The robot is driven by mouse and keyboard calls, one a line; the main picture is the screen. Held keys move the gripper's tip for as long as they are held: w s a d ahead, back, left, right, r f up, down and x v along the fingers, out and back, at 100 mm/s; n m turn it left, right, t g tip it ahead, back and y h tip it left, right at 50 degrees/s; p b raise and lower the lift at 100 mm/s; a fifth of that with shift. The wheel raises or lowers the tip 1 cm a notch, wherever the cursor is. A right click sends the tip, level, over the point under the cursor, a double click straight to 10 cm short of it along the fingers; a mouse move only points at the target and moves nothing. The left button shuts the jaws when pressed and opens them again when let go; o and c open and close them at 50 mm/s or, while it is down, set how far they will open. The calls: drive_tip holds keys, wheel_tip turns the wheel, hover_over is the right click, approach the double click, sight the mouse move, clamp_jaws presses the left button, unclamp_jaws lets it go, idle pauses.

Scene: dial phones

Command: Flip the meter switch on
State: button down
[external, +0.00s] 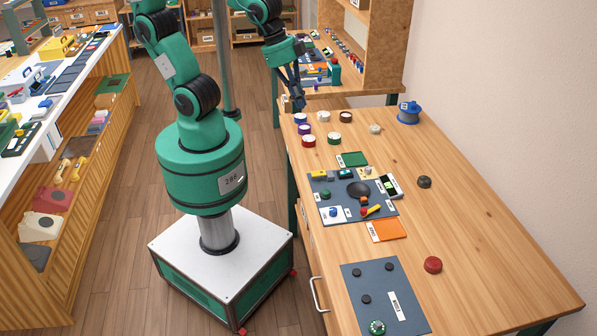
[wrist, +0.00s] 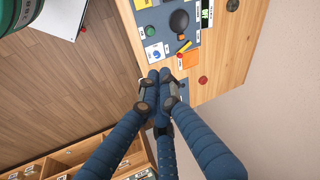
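A small white and black device with a lit greenish display, which looks like the meter (external: 389,187), lies at the right edge of a grey-blue panel (external: 330,216) on the wooden table. In the wrist view the meter (wrist: 207,14) is at the top edge, partly cut off. Its switch is too small to make out. My gripper (external: 299,104) hangs near the table's far left corner, well apart from the meter. In the wrist view my gripper's (wrist: 160,76) blue fingers come together at the tips, with nothing visible between them.
The panel also carries a black round part (external: 358,189) and a red-yellow handle (external: 371,211). An orange sheet (external: 386,230) lies beside it. Several coloured discs, a blue spool (external: 409,113) and a red knob (external: 433,265) stand on the table. The table's right side is mostly clear.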

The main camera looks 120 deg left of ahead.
drive_tip(key=w+a+f+m+g+p, duration=0.1)
drive_tip(key=w+a+f+m+p, duration=0.15)
drive_tip(key=w+a+f, duration=0.35)
drive_tip(key=m+g+p, duration=0.1)
drive_tip(key=m, duration=0.2)
hover_over(345, 171)
drive_tip(key=s+d, duration=0.2)
drive_tip(key=d, duration=0.1)
wheel_tip(345, 171, down, 11)
drive_tip(key=shift+a+y, duration=0.25)
drive_tip(key=shift+y, duration=0.05)
drive_tip(key=shift+f, duration=0.2)
drive_tip(key=b+x, duration=0.1)
drive_tip(key=x, duration=0.3)
drive_tip(key=b+x, duration=0.1)
drive_tip(key=x, duration=0.4)
drive_tip(key=b+x, duration=0.1)
drive_tip(key=x, duration=0.3)
drive_tip(key=shift+s+f+b, duration=0.25)
drive_tip(key=shift+f+b, duration=0.15)
drive_tip(key=shift+a+g+p, duration=0.1)
drive_tip(key=shift+g+p, duration=0.3)
drive_tip(key=shift+p, duration=0.6)
